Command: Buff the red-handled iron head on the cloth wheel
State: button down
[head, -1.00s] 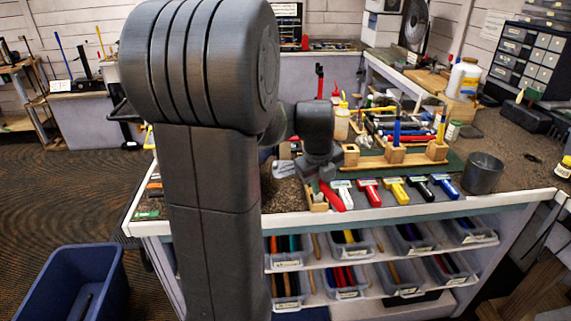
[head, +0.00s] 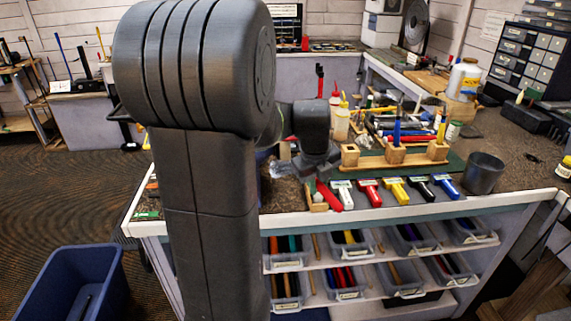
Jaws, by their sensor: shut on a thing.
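My gripper (head: 293,168) is low over the left part of the workbench, partly hidden behind my own arm. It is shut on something. A thin red piece shows just above it, which looks like the handle of the red-handled iron (head: 290,138). Most of that club is hidden by my arm. A shiny grey shape is beside the gripper, too small and blurred to tell if it is the iron's head. I cannot make out the cloth wheel; my arm covers that side of the bench.
A red tool (head: 328,196) leans at the bench's front edge, beside a row of coloured-handled brushes (head: 394,190). Behind them stands a wooden holder (head: 395,157). A dark metal cup (head: 484,173) is to the right. A blue bin (head: 70,285) stands on the floor at left.

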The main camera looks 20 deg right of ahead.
aim_at(321, 192)
jog(key=shift+s+d, duration=0.1)
jog(key=shift+d, duration=0.3)
dwell(0.3)
jog(key=shift+a+b, duration=0.3)
jog(key=shift+a, duration=0.1)
dwell(0.4)
jog(key=shift+s+a+b, duration=0.2)
jog(key=shift+s+a, duration=0.05)
jog(key=shift+s, duration=0.55)
jog(key=shift+s+a+b, duration=0.15)
jog(key=shift+s+a, duration=0.05)
jog(key=shift+s, duration=0.6)
jog(key=shift+s+a+b, duration=0.1)
jog(key=shift+s+a, duration=0.15)
jog(key=shift+s, duration=0.7)
jog(key=shift+s+a+b, duration=0.15)
jog(key=shift+s+a, duration=0.05)
jog(key=shift+s, duration=0.8)
jog(key=shift+s+a+b, duration=0.1)
jog(key=shift+s+a, duration=0.15)
jog(key=shift+s, duration=0.7)
